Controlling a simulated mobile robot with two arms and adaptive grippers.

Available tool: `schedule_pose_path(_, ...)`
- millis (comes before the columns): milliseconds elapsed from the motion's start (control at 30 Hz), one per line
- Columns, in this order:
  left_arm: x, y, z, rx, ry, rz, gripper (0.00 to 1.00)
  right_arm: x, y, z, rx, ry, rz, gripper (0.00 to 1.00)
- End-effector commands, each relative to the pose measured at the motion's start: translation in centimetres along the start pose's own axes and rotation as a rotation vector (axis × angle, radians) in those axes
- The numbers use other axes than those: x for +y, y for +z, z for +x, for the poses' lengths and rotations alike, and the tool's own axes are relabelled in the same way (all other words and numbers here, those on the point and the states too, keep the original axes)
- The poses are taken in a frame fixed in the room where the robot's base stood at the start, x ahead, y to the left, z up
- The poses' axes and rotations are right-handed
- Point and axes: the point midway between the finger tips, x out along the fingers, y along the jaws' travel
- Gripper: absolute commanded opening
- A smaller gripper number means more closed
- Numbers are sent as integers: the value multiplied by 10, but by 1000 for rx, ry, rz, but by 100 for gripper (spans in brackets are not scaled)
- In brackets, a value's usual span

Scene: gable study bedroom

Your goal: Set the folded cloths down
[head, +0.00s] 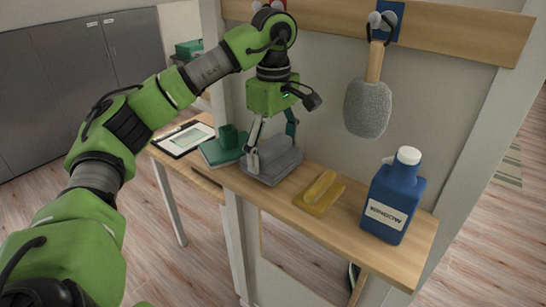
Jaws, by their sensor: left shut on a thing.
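The folded cloths (281,168) are a flat grey stack at the left part of the narrow wooden shelf (345,210). My left gripper (271,150) points down from above and is shut on the cloths, one finger at their left side and the other behind. The stack looks level and is at or very close to the shelf top; I cannot tell if it touches. My right gripper is not in view.
A green dustpan-like thing (222,150) stands just left of the cloths. A yellow brush or scrubber (320,192) and a blue bottle (393,200) with a white cap stand to the right. A grey duster (368,105) hangs above. Bare shelf separates cloths and scrubber.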

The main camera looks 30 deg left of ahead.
Motion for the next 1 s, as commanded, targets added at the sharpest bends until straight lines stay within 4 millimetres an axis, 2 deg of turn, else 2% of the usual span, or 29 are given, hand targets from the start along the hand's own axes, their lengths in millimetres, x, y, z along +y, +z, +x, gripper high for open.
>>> schedule_pose_path(133, -1, -1, 13, 1, -1, -1, 59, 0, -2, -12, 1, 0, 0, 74)
schedule_pose_path(567, -1, 0, 23, 0, 2, 0, 59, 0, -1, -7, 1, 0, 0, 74)
schedule_pose_path(600, 0, 0, 22, 0, 2, 0, 93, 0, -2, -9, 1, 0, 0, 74)
schedule_pose_path(633, -1, 0, 22, 0, 2, 0, 100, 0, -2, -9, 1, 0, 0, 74)
schedule_pose_path(1000, 0, 0, 19, 0, 2, 0, 100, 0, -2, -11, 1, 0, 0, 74)
